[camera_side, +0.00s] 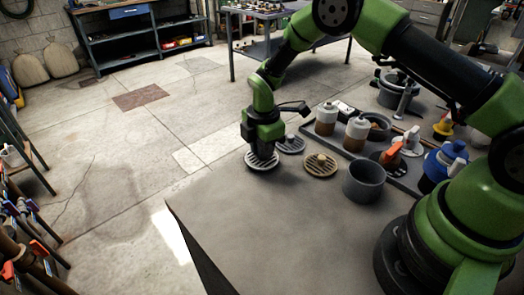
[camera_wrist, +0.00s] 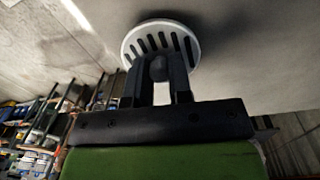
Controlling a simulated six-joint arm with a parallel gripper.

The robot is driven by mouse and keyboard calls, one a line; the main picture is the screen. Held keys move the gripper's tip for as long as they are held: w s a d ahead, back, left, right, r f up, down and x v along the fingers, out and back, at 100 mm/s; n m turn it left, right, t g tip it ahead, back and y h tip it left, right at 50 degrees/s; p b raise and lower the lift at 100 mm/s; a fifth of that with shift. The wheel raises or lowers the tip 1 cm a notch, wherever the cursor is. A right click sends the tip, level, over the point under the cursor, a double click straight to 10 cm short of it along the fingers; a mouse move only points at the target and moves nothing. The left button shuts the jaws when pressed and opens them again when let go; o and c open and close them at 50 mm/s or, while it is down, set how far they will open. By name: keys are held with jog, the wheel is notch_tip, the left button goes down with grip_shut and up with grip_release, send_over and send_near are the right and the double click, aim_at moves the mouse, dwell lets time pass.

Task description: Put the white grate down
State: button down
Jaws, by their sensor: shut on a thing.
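The white grate (camera_side: 262,161) is a round, slotted disc. In the side view it is directly under my gripper (camera_side: 263,148), near the far edge of the grey table. In the wrist view the white grate (camera_wrist: 178,40) shows its pale rim and dark slots at the fingertips. My gripper (camera_wrist: 160,68) is shut on a dark knob at the grate's middle. The grate looks level and at or just above the tabletop; I cannot tell whether it touches.
A tan grate (camera_side: 320,165) and a grey grate (camera_side: 291,145) lie just right of the held one. A grey pot (camera_side: 364,181) stands further right. A tray (camera_side: 352,152) with bottles lies behind. The table's front left (camera_side: 250,220) is bare.

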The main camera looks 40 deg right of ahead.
jog(key=shift+f, duration=0.45)
jog(key=shift+f, duration=0.1)
jog(key=c, duration=1)
grip_release()
jog(key=shift+c, duration=0.2)
